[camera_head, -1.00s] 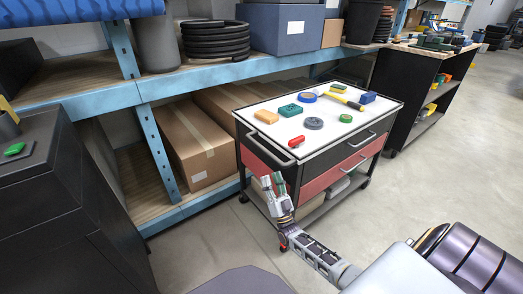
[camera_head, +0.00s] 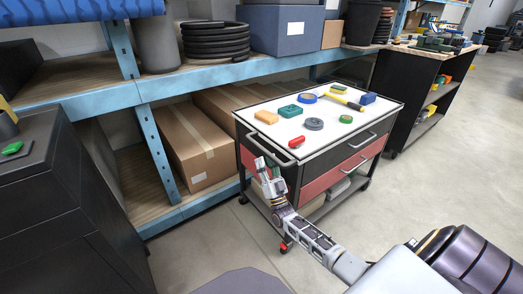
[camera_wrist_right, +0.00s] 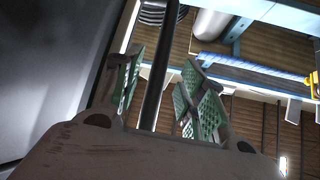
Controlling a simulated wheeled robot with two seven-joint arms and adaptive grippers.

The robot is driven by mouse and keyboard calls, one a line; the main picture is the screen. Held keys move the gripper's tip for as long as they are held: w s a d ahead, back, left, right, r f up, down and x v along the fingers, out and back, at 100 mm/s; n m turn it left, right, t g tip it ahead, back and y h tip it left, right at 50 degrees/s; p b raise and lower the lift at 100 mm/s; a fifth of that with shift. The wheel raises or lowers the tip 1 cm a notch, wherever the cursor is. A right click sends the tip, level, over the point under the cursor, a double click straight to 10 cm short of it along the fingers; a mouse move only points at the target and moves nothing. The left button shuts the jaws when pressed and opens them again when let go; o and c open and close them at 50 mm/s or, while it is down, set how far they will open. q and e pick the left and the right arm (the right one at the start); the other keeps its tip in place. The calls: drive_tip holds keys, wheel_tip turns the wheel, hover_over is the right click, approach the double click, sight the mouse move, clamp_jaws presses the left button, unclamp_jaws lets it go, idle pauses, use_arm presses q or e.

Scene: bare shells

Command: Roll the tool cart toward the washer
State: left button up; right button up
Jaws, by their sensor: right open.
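The tool cart (camera_head: 300,170) has a white top, dark sides and red drawer fronts, and stands on casters in front of the shelving. Its bar handle (camera_head: 265,150) runs along the near left end. My right gripper (camera_head: 267,165) is open just below and beside the handle. In the right wrist view a dark bar, apparently the handle (camera_wrist_right: 158,70), passes between the open green-padded fingers of the right gripper (camera_wrist_right: 160,90). I cannot tell whether they touch it. My left gripper is not in view. I cannot make out a washer.
Several tools, including a yellow-handled hammer (camera_head: 345,102), lie on the cart top. Blue-framed shelving (camera_head: 220,72) stands behind, a dark cabinet (camera_head: 60,210) at left. A workbench (camera_head: 408,100) is beyond the cart. Floor (camera_head: 440,170) is clear at right.

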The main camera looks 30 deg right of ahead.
sight(262, 148)
drive_tip(key=x, duration=0.4)
drive_tip(key=shift+w+r+b, duration=0.1)
drive_tip(key=shift+w+b, duration=0.05)
drive_tip(key=shift+b, duration=0.15)
drive_tip(key=shift+w+r, duration=0.25)
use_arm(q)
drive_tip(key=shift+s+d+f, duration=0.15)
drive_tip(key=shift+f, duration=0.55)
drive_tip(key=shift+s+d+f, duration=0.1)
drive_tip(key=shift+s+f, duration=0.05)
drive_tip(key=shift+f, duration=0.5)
use_arm(e)
drive_tip(key=shift+w+d+r, duration=0.1)
drive_tip(key=shift+w+r, duration=0.25)
drive_tip(key=shift+r, duration=0.05)
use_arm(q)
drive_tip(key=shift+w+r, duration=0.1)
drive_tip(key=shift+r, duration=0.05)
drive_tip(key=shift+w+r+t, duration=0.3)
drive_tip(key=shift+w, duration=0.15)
use_arm(e)
clamp_jaws()
